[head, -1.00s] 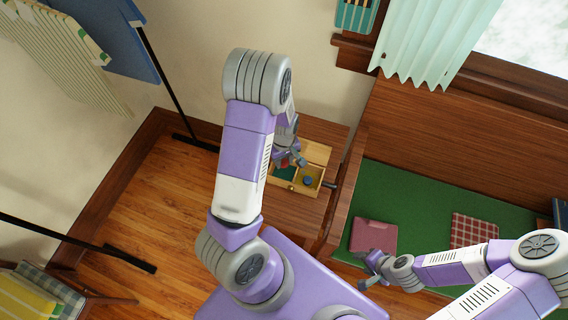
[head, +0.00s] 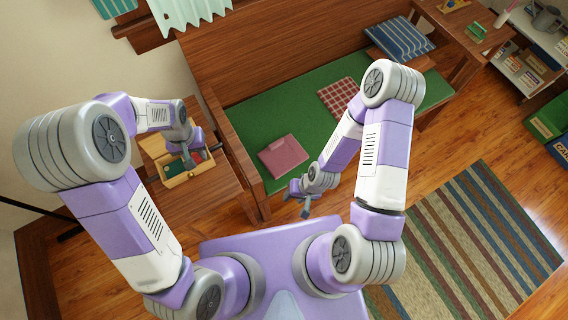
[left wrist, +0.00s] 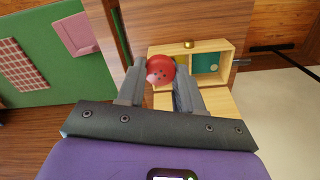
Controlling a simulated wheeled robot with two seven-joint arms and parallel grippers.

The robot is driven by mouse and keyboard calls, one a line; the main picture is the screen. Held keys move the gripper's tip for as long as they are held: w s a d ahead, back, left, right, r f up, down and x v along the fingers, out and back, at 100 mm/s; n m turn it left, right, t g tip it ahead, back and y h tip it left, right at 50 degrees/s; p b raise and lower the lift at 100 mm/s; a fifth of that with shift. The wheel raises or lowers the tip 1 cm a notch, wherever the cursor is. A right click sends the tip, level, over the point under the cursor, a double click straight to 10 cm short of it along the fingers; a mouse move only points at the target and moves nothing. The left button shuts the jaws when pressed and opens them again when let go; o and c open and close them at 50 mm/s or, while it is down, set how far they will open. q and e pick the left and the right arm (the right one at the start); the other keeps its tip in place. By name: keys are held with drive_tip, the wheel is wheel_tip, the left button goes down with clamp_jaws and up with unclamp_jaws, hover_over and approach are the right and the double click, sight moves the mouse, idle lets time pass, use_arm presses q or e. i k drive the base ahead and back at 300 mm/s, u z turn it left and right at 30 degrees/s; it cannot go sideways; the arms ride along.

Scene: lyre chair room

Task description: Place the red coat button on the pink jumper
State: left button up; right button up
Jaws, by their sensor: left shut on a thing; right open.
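The red coat button (left wrist: 160,68) is round with small holes and sits between the fingertips of my left gripper (left wrist: 157,84), which is shut on it. In the head view my left gripper (head: 190,160) is over the small wooden box on the side table. The pink jumper (head: 283,156) lies folded on the green bench seat, right of the box. It also shows at the top of the left wrist view (left wrist: 80,32). My right gripper (head: 304,202) is open and empty in front of the bench, just below the jumper.
The wooden box (left wrist: 226,52) has compartments; a teal piece (left wrist: 205,63) lies in one. The bench's wooden arm (head: 240,165) stands between box and jumper. A red checked cloth (head: 338,97) and striped cushion (head: 400,38) lie farther along the green seat (head: 255,118).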

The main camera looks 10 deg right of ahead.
sight(286, 160)
drive_tip(key=k, duration=0.2)
drive_tip(key=z, duration=1.95)
drive_tip(key=i, duration=1.85)
drive_tip(key=u, duration=2.7)
